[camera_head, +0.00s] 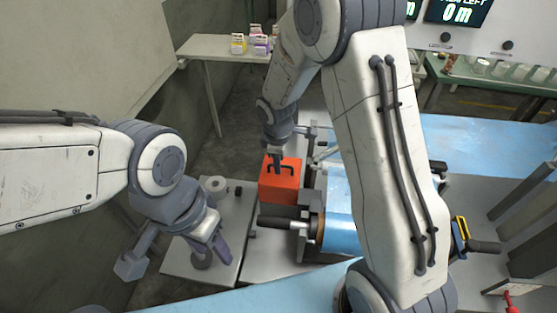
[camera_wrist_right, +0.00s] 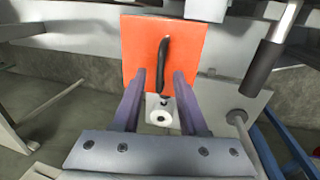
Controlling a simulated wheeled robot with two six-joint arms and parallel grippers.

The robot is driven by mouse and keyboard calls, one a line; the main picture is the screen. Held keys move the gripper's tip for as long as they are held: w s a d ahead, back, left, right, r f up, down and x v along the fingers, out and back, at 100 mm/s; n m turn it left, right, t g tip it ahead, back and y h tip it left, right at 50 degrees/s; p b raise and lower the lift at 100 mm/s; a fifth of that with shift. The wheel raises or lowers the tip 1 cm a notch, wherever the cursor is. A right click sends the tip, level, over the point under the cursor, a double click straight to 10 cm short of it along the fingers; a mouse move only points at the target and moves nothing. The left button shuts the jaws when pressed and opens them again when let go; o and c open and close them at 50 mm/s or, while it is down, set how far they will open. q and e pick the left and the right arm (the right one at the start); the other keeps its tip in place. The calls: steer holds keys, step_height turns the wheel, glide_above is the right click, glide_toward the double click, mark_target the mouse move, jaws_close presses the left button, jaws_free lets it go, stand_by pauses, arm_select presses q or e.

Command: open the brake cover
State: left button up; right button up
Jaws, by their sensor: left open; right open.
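The brake cover is an orange box (camera_head: 283,187) with a black handle, beside the blue-wrapped roller in the head view. In the right wrist view, its orange face (camera_wrist_right: 140,48) and upright black handle (camera_wrist_right: 163,66) are straight ahead. My right gripper (camera_head: 275,165) is at the cover in the head view. In its wrist view, the right gripper (camera_wrist_right: 160,78) is open, with one finger on each side of the handle's lower part; contact cannot be told. My left gripper (camera_head: 217,245) is open and empty, above the grey plate left of the cover.
A black-handled lever (camera_head: 285,222) sticks out just below the cover in the head view; a dark rod (camera_wrist_right: 265,62) shows right of it in the wrist view. A blue roller (camera_head: 340,232) lies to the right. A side table (camera_head: 212,47) with small boxes stands behind.

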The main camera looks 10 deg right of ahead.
jaws_close()
stand_by(1.3)
